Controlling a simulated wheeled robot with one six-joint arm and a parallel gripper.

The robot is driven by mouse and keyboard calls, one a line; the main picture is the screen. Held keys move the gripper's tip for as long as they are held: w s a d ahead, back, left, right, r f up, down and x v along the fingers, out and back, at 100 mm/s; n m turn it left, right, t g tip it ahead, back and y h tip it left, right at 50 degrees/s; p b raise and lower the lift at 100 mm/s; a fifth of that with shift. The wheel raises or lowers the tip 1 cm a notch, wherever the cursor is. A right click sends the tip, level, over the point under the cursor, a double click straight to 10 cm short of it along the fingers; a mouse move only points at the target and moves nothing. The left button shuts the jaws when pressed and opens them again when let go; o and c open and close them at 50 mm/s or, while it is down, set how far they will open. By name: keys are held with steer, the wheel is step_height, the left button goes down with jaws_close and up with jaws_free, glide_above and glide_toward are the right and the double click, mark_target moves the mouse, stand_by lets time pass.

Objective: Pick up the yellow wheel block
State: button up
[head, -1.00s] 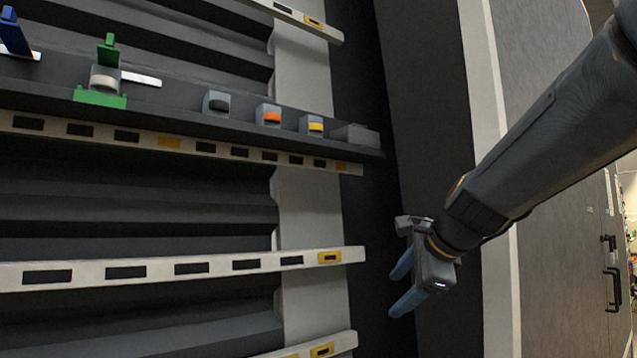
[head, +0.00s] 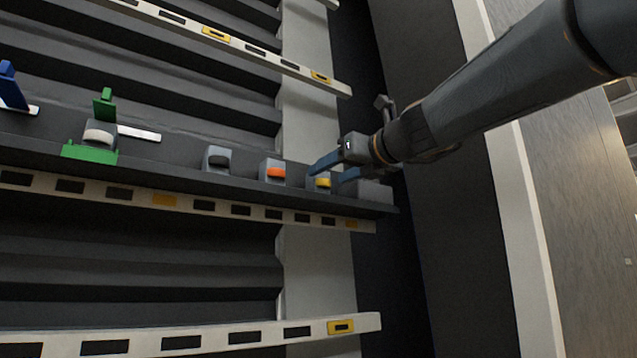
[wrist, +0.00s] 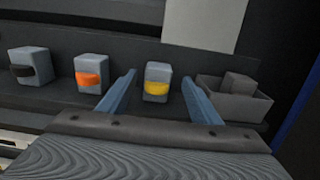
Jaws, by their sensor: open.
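The yellow wheel block (head: 320,181) is a small grey block with a yellow wheel on its front, standing on the dark shelf. It also shows in the wrist view (wrist: 157,85), between and beyond my two blue fingers. My gripper (head: 333,168) is open, coming in from the right, with one finger toward each side of the block. In the wrist view my gripper (wrist: 160,95) has a gap on both sides of the block. Whether a finger touches it in the head view I cannot tell.
A block with an orange wheel (wrist: 91,75) stands just left of my left finger. A dark-wheeled block (wrist: 30,66) is farther left. A grey open box (wrist: 235,98) sits close to my right finger. A green holder (head: 90,152) stands farther left on the shelf.

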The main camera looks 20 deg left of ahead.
mark_target(323, 176)
steer(key=shift+p+x, duration=0.5)
steer(key=shift+x, duration=1.3)
steer(key=shift+s+a, duration=0.1)
steer(key=shift+s, duration=0.05)
steer(key=c, duration=1.2)
